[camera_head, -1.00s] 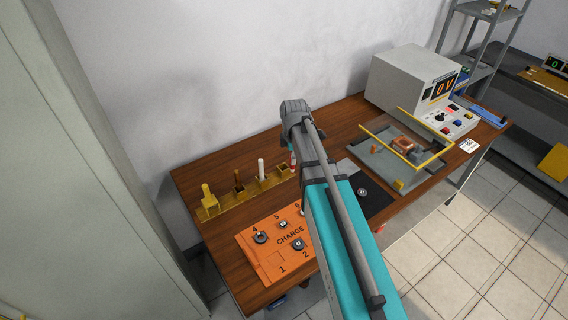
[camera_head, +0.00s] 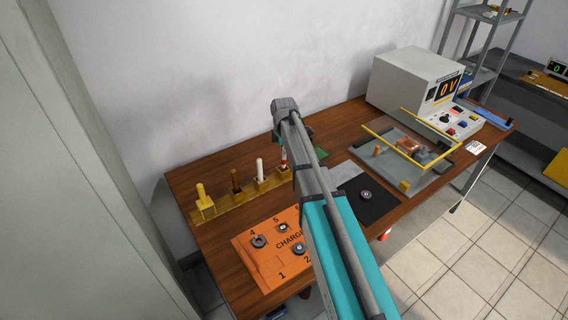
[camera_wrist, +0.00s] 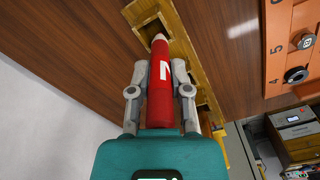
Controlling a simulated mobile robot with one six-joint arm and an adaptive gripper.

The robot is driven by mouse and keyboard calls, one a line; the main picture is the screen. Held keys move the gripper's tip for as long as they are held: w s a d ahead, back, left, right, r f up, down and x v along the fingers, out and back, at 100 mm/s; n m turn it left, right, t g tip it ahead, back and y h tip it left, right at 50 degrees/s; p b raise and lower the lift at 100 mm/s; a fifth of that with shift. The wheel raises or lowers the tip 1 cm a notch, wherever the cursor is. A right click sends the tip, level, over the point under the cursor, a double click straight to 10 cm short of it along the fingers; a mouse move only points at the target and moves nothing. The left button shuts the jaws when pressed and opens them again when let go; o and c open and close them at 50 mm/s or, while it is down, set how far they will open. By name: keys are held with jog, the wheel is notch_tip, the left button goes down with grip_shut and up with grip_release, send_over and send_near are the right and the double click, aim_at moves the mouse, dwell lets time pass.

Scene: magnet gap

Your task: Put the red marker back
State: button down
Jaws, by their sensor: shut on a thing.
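My gripper (camera_wrist: 160,82) is shut on the red marker (camera_wrist: 160,98), which has a white letter on its side and a pale tip. In the wrist view the tip lies over the square end socket of the yellow rack (camera_wrist: 178,38). I cannot tell whether the tip is inside the socket. In the head view the marker (camera_head: 284,155) is a thin red and white piece, roughly upright at the right end of the rack (camera_head: 226,198). My arm hides part of that end and most of my gripper.
The rack also holds a white rod (camera_head: 260,168), a brown one (camera_head: 236,181) and a yellow piece (camera_head: 202,192). An orange CHARGE board (camera_head: 262,262) lies in front. A black mat (camera_head: 372,207), a grey tray with yellow bars (camera_head: 384,167) and a meter box (camera_head: 402,80) stand right.

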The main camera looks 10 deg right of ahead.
jog(key=shift+w, duration=0.1)
dwell(0.3)
jog(key=shift+w+f+b, duration=0.2)
jog(key=shift+f+b, duration=0.8)
jog(key=shift+f, duration=0.05)
jog(key=shift+w+f+b, duration=0.15)
jog(key=shift+f+b, duration=0.85)
jog(key=shift+f, duration=0.1)
jog(key=c, duration=0.6)
grip_release()
jog(key=shift+o, duration=0.2)
notch_tip(320, 180, up, 12)
jog(key=p, duration=1.2)
